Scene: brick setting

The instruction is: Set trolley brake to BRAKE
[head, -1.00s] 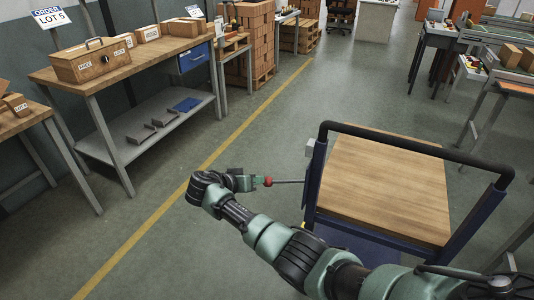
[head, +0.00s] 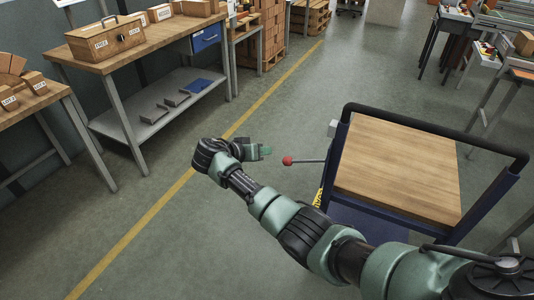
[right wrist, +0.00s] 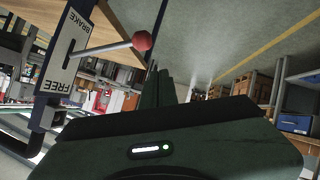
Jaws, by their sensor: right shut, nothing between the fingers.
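The trolley (head: 395,165) has a wooden deck and a dark blue frame with a black handle. Its brake lever ends in a red knob (head: 287,160) that sticks out to the left. In the right wrist view the red knob (right wrist: 142,40) and grey rod stand out from a label plate (right wrist: 68,50) reading BRAKE at one end and FREE at the other. The rod leaves the plate between the two words. My right gripper (head: 266,151) is shut and empty, just left of the knob and apart from it. My left gripper is out of view.
A workbench (head: 130,45) with a wooden toolbox (head: 105,38) stands at the upper left. A yellow floor line (head: 155,215) runs between bench and trolley. Open floor lies left of the trolley. Other tables (head: 500,75) stand at the upper right.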

